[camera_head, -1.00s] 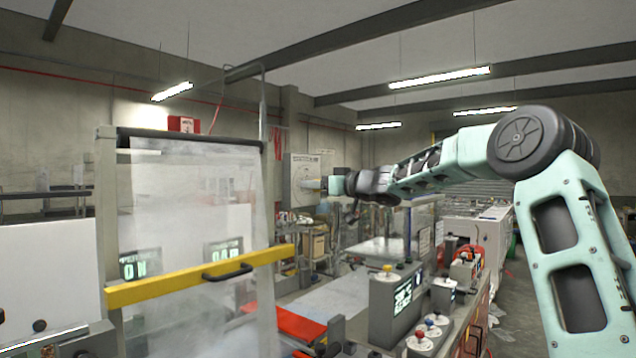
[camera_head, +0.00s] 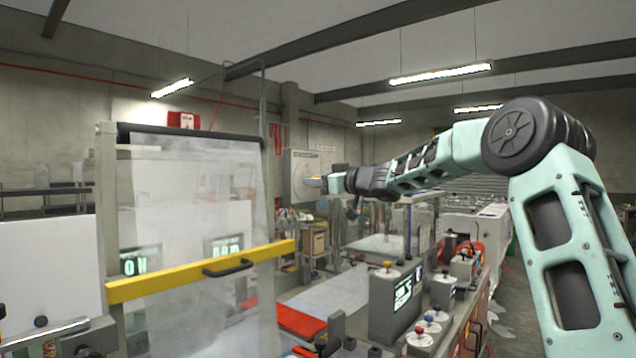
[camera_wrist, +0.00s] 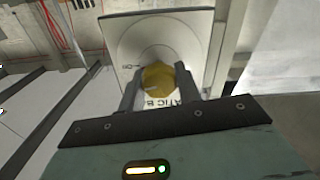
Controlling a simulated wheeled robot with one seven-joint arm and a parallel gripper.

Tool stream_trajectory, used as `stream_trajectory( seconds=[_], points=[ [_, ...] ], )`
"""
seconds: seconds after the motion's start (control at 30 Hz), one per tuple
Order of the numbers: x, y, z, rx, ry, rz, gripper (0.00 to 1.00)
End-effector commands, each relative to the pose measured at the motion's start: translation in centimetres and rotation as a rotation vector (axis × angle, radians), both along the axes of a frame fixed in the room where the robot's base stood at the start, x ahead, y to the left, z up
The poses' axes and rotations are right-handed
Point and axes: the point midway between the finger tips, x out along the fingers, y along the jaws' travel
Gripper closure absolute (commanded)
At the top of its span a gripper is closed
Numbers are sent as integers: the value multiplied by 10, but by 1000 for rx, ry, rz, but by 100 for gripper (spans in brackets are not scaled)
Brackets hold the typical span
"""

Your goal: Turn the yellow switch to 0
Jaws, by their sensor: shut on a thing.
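The yellow switch (camera_wrist: 158,78) is a round knob on a pale disc on a light panel. In the wrist view it sits between the two dark fingers of my gripper (camera_wrist: 158,90), which are shut on it. The disc has a mark reading like "ON" at its left and partly hidden lettering below the knob. In the head view my gripper (camera_head: 322,182) reaches the light panel (camera_head: 300,178) on the far wall, and a small bit of yellow shows at its tip. The knob's exact setting cannot be told.
A clear film sheet (camera_head: 190,200) with a yellow bar (camera_head: 200,270) stands left of my arm. A bench with grey control boxes (camera_head: 395,290) and coloured knobs stands below my arm.

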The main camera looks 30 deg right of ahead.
Motion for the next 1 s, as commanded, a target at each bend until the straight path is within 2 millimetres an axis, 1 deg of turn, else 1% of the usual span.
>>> stream_trajectory(
  seconds=[1.0],
  points=[
    [-1, 3, -6, -894, -324, -1, 89]
  ],
)
